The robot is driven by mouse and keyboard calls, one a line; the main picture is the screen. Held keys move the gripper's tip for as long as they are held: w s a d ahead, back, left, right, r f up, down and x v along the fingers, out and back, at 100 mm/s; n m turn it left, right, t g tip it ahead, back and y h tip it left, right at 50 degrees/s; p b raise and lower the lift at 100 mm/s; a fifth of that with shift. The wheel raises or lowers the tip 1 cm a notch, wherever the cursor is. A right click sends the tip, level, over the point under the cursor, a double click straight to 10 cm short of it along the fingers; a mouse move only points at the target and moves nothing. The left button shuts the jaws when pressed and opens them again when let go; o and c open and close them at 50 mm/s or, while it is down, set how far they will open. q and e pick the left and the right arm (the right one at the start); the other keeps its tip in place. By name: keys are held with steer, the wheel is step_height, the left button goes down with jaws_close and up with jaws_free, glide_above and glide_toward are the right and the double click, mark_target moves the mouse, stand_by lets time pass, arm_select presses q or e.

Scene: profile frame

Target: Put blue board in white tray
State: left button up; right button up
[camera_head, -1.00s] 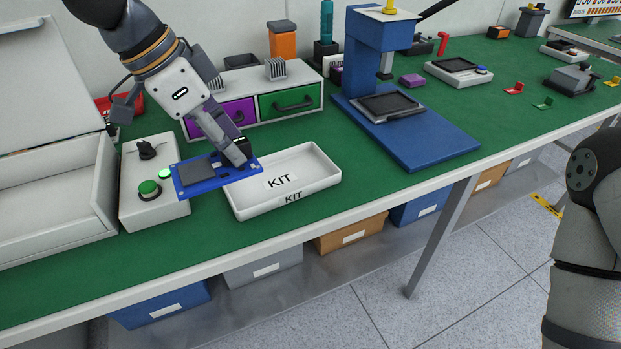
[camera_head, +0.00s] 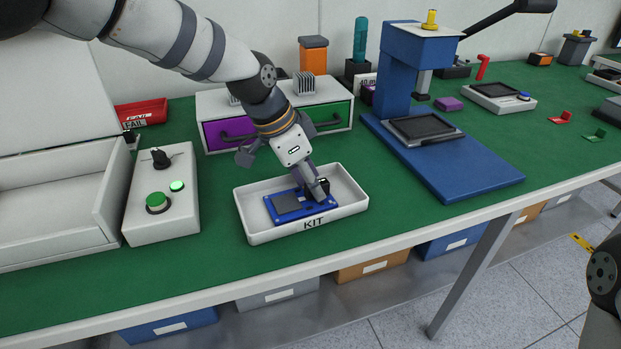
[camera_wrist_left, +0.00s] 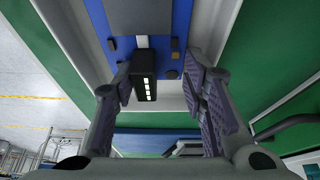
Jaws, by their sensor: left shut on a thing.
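The blue board (camera_head: 310,209), with a dark grey square on it, is inside the white tray (camera_head: 268,234) marked KIT. It lies low within the tray walls; I cannot tell if it rests fully on the floor. My left gripper (camera_head: 320,188) is shut on the board's right end, at a black block. In the left wrist view the board (camera_wrist_left: 172,62) extends away from my left gripper (camera_wrist_left: 160,80), with the black block (camera_wrist_left: 144,78) between its fingers. My right gripper is not in view.
A control box (camera_head: 170,212) with a green button stands left of the tray. A drawer unit (camera_head: 275,120) is behind it and a blue press (camera_head: 450,165) to the right. The green table (camera_head: 225,260) is clear in front of the tray.

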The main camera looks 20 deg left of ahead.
mark_target(286, 197)
arm_select(q)
steer(key=shift+r, duration=0.2)
steer(key=shift+f, duration=0.15)
steer(key=o, duration=0.9)
steer(key=p+v, duration=0.1)
steer(key=v, duration=1.1)
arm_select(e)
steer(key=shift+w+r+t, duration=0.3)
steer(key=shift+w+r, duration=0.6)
